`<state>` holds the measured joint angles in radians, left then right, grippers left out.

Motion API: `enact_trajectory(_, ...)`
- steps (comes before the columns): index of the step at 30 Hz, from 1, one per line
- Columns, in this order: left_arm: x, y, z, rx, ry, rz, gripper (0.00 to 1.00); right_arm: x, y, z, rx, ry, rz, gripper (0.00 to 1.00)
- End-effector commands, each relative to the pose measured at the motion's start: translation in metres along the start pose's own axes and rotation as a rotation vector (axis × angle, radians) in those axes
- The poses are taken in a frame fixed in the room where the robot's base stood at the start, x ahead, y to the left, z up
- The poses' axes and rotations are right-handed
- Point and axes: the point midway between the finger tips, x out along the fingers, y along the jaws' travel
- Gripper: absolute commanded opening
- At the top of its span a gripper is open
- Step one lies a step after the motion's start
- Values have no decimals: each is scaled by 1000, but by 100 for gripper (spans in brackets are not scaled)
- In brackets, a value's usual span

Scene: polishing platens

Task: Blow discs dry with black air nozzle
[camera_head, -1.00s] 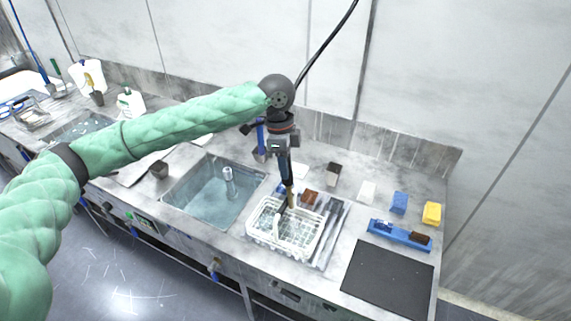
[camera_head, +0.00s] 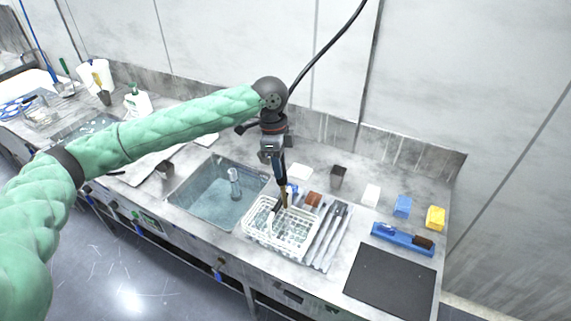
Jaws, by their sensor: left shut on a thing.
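My left gripper (camera_head: 281,178) points down over the back of a white wire basket (camera_head: 300,243) on the counter. It is shut on a slim dark thing with a brownish tip, which looks like the black air nozzle (camera_head: 284,200). Its end is at or just above the basket, and I cannot tell whether they touch. A black hose (camera_head: 327,43) runs from behind my wrist up to the top edge. Pale shapes show in the basket, but single discs are too small to make out. My right gripper is out of view.
A sink (camera_head: 212,207) with water lies left of the basket. A grey slotted tray (camera_head: 334,240) is right of it, then a black mat (camera_head: 391,281). Behind are a dark cup (camera_head: 338,176), a blue block (camera_head: 402,206), a yellow block (camera_head: 435,217) and a blue holder (camera_head: 402,238).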

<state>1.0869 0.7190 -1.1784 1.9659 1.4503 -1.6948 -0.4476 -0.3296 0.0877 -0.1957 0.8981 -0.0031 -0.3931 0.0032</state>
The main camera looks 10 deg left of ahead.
Motion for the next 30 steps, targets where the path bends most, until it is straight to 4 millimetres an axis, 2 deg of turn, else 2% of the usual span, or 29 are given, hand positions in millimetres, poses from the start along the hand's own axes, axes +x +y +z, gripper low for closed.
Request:
enact_trajectory(15,-6,-6,31,-2,0,0,4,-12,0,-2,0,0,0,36)
enact_trajectory(30,-6,-6,32,-1,0,-1,4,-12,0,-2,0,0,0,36)
